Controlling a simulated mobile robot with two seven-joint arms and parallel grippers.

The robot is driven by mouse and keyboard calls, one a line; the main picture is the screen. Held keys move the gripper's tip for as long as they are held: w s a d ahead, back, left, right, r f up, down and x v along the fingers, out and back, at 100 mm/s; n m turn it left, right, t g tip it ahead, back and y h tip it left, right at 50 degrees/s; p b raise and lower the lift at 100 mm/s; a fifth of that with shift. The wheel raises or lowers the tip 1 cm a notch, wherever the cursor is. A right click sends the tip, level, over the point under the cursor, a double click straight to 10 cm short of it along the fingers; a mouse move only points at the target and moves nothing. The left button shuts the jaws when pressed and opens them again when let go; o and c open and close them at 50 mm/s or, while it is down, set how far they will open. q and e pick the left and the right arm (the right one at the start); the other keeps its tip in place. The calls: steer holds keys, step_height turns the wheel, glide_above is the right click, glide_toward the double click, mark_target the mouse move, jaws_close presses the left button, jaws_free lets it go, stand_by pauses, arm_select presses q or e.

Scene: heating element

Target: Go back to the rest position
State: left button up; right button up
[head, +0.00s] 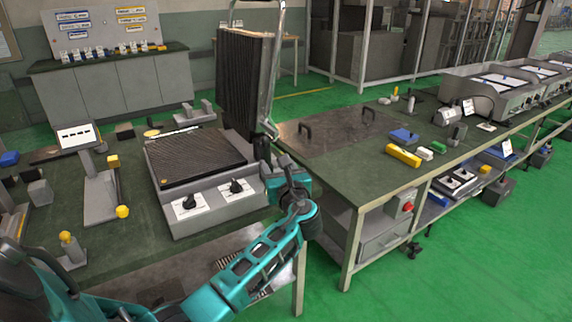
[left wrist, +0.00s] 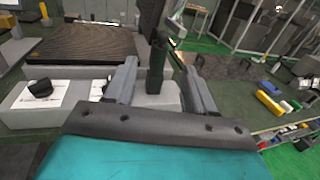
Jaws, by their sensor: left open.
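The heating element is a grey press with a black ribbed lower plate (head: 195,157) and two black knobs (head: 237,186) on its front. Its ribbed lid (head: 243,88) stands upright at the right, with a metal handle bar (head: 272,75) along it. My left gripper (head: 277,163) is at the press's right front corner, below the lid. In the left wrist view my left gripper (left wrist: 160,66) has its fingers apart. A dark upright bar (left wrist: 156,66) shows between or behind them; I cannot tell if they touch it. My right gripper is not in view.
A green bench (head: 345,175) to the right holds a yellow block (head: 403,155), a blue block (head: 403,136) and a dark panel with handles. Yellow-knobbed fixtures (head: 100,190) stand left of the press. The green floor (head: 470,260) at the right is open.

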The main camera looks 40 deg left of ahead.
arm_select(q)
steer(key=s+d+f+n+h, duration=0.2)
steer(key=s+d+f+h, duration=0.1)
steer(key=f, duration=0.4)
steer(key=s+d+f+n+h, duration=0.2)
steer(key=d+f+h, duration=0.15)
steer(key=f, duration=0.25)
steer(key=s+d+f+n+h, duration=0.7)
steer(key=s+d+f+n, duration=0.2)
steer(key=s+d+n, duration=0.2)
steer(key=shift+s+f, duration=0.3)
steer(key=shift+s, duration=0.9)
steer(key=s+d+n+h, duration=0.1)
steer(key=s+n, duration=0.1)
steer(key=s+d+n, duration=0.2)
steer(key=s+n, duration=0.1)
steer(key=s+d+n+h, duration=0.1)
steer(key=s+n, duration=0.1)
steer(key=n, duration=0.1)
steer(key=shift+s+d+r+h, duration=0.15)
steer(key=shift+s+d+h, duration=0.05)
steer(key=shift+h, duration=0.15)
steer(key=shift+c, duration=0.3)
